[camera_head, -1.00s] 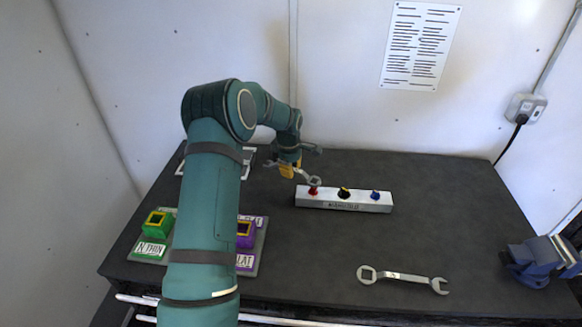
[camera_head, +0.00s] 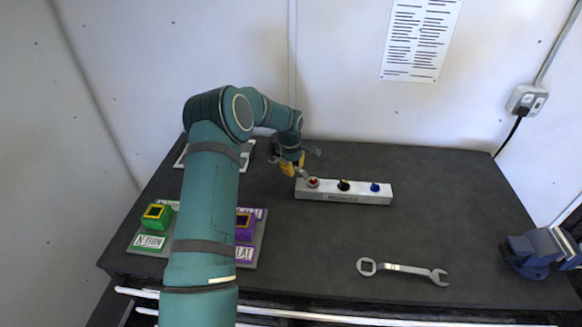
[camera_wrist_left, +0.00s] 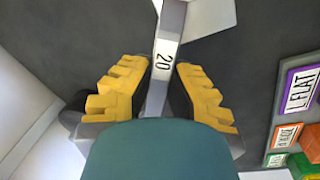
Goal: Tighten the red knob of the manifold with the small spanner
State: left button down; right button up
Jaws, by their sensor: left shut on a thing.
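The manifold (camera_head: 344,197) is a pale bar on the dark table with a red knob (camera_head: 313,183), a black knob (camera_head: 344,185) and a blue knob (camera_head: 375,187). My left gripper (camera_head: 291,166), with yellow fingers, is shut on the small spanner (camera_head: 303,174), just left of the manifold. The spanner's ring end appears to sit around the red knob, with red showing inside it. In the left wrist view the spanner's shank (camera_wrist_left: 166,48), marked 20, runs between the fingers (camera_wrist_left: 160,90); its ring end is out of that picture. My right gripper is not seen.
A second spanner (camera_head: 405,269) lies near the table's front edge. A blue vise (camera_head: 535,254) is at the right edge. Green (camera_head: 158,216) and purple (camera_head: 244,228) blocks stand on a labelled board at the left, partly behind my arm. The table right of the manifold is clear.

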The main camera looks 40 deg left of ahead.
pick_arm(q)
jog(key=shift+w+r+m, duration=0.1)
jog(key=shift+w+m, duration=0.2)
jog(key=shift+m, duration=0.1)
jog(key=shift+w+d+m, duration=0.1)
jog(key=shift+w+m, duration=0.4)
jog(key=shift+m, duration=0.1)
jog(key=shift+w+d+m+h+b, duration=0.2)
jog(key=shift+w+m, duration=0.25)
jog(key=shift+m, duration=0.25)
jog(key=shift+w+d+m+h+b, duration=0.1)
jog(key=shift+w+m+b, duration=0.1)
jog(key=shift+w+m, duration=0.4)
jog(key=shift+s, duration=0.2)
jog(key=shift+s+a+n+b, duration=0.25)
jog(key=shift+s+n+b, duration=0.15)
jog(key=shift+s+n, duration=0.3)
jog(key=shift+w+r+p, duration=0.1)
jog(key=shift+r+p, duration=1.4)
jog(key=shift+r, duration=1.4)
